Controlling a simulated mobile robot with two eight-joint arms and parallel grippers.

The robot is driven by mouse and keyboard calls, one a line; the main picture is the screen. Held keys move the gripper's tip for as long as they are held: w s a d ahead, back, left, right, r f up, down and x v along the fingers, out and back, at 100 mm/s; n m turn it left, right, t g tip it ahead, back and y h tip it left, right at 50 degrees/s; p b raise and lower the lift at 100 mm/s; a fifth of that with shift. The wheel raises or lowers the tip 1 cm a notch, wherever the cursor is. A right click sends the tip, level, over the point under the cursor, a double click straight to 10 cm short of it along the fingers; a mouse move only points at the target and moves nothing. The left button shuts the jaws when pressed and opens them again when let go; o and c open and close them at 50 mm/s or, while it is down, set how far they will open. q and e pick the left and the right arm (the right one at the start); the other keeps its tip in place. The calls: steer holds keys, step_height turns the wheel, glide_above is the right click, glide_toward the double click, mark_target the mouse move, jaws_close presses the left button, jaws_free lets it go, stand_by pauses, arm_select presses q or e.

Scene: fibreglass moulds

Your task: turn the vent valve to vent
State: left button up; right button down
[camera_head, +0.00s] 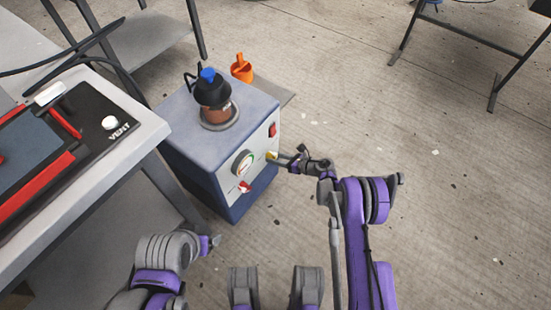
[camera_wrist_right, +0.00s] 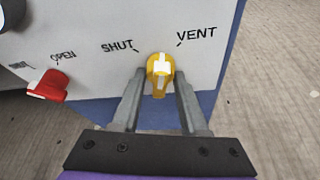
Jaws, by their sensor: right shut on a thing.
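The vent valve is a small yellow knob with a white mark (camera_wrist_right: 160,70) on the pump's front panel; it also shows in the head view (camera_head: 271,156). The words SHUT and VENT are printed to its upper left and upper right. The white mark stands about upright, between the two words. My right gripper (camera_wrist_right: 160,88) is shut on the knob, one finger on each side; in the head view my right gripper (camera_head: 284,158) reaches the panel from the right. My left gripper (camera_head: 212,243) is low in the head view, apart from the pump, and its jaws are unclear.
A red handle (camera_wrist_right: 48,86) sits left of the valve, marked OPEN. A table (camera_head: 150,130) stands left. An orange cup (camera_head: 241,69) is behind.

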steer(key=m+g+y, duration=0.1)
steer(key=m+y, duration=0.1)
steer(key=m, duration=0.1)
steer(key=shift+m+g, duration=0.3)
steer(key=shift+m, duration=0.1)
stand_by(0.4)
steer(key=c, duration=0.8)
jaws_free()
steer(key=shift+d, duration=0.15)
steer(key=p+v, duration=0.2)
steer(key=v, duration=0.8)
steer(key=shift+d, duration=0.3)
